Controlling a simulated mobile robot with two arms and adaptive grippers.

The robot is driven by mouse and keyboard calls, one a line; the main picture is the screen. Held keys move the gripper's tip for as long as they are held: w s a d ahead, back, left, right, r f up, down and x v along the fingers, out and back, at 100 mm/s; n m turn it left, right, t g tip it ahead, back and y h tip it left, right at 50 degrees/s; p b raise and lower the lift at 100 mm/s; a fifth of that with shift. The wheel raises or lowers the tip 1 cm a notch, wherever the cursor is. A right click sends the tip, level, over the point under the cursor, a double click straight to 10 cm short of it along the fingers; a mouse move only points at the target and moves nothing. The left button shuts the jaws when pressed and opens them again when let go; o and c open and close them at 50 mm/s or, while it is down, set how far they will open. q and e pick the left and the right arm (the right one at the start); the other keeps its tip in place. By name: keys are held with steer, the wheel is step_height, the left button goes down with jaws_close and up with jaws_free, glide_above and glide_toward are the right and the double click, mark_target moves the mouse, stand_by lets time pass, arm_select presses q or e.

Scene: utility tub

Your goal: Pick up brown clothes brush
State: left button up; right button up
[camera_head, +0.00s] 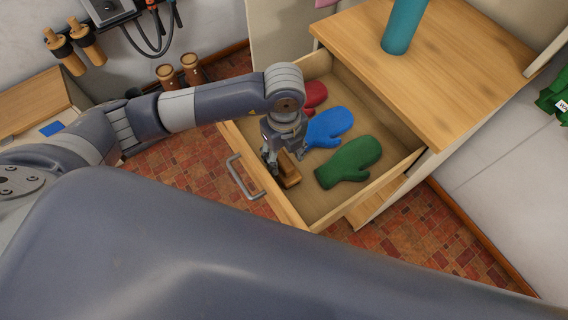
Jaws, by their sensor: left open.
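The brown clothes brush (288,173) lies in the open drawer (318,213), close to the drawer's front wall. My left gripper (282,164) points down right over the brush, with its fingers open around or just above it. The fingers hide part of the brush, and I cannot tell whether they touch it. My right gripper is not in view.
A green mitten (349,163), a blue mitten (328,126) and a red mitten (314,95) lie in the drawer beside the brush. The drawer has a metal handle (243,178) in front. A teal cylinder (403,27) stands on the wooden cabinet top (455,75).

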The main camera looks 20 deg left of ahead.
arm_select(q)
step_height(320, 180, down, 3)
steer(key=shift+r, duration=0.2)
steer(key=shift+c, duration=1.4)
steer(key=c, duration=0.9)
jaws_close()
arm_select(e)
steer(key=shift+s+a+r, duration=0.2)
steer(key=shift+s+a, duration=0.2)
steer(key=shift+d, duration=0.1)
